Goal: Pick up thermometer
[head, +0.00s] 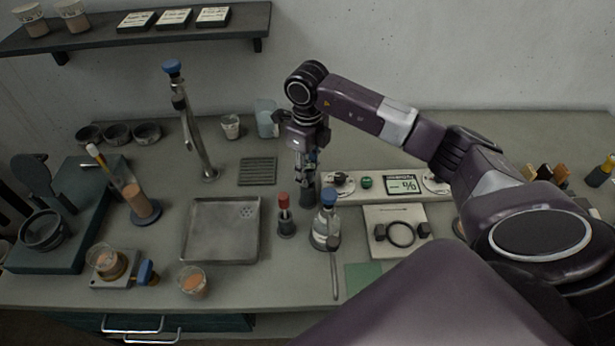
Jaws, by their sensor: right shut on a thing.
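My right gripper (307,172) reaches in from the right and points down over the middle of the bench, behind the blue-capped flask. It is shut on a slim upright thing, apparently the thermometer, which the fingers mostly hide. A dark cylindrical holder (308,191) stands directly below the fingertips. I cannot tell whether the held thing is still in this holder or clear of it. My left gripper is not in view.
A red-capped piece (284,215) and a blue-capped flask (326,228) stand close in front of the gripper. A metal tray (188,240) lies to the left. A panel with dials (390,187) is to the right. A tall blue-topped stand (190,120) rises at the back left.

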